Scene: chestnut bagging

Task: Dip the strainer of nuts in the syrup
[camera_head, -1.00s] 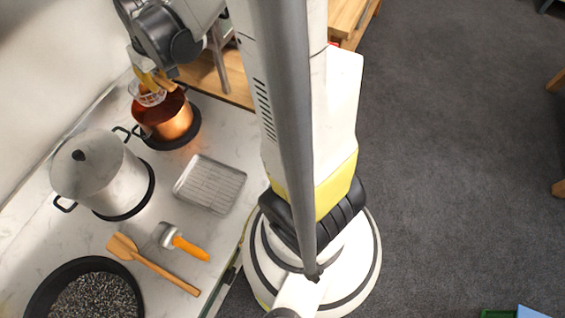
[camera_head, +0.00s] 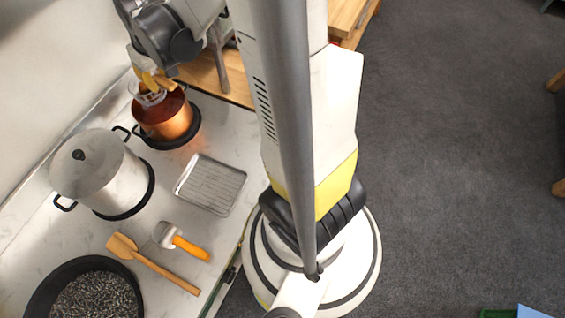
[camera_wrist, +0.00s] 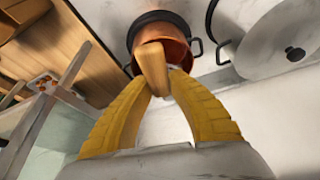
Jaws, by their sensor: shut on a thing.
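The copper pot (camera_head: 168,122) with reddish-brown syrup (camera_head: 172,103) stands on a black burner at the back of the counter. It also shows in the wrist view (camera_wrist: 172,49). My gripper (camera_head: 158,84) is above the pot's back left side. In the wrist view my yellow fingers (camera_wrist: 163,85) are shut on a wooden handle (camera_wrist: 153,66). The strainer (camera_head: 150,97) hangs below the fingers at the pot's mouth, by its left rim. The nuts in it are too small to make out. I cannot tell how deep the strainer sits in the syrup.
A lidded steel pot (camera_head: 98,172) stands in front of the copper pot. A wire rack tray (camera_head: 210,185), a brush with an orange handle (camera_head: 185,243), a wooden spatula (camera_head: 150,262) and a dark pan (camera_head: 88,297) lie nearer. A wooden surface (camera_head: 222,72) adjoins the counter.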

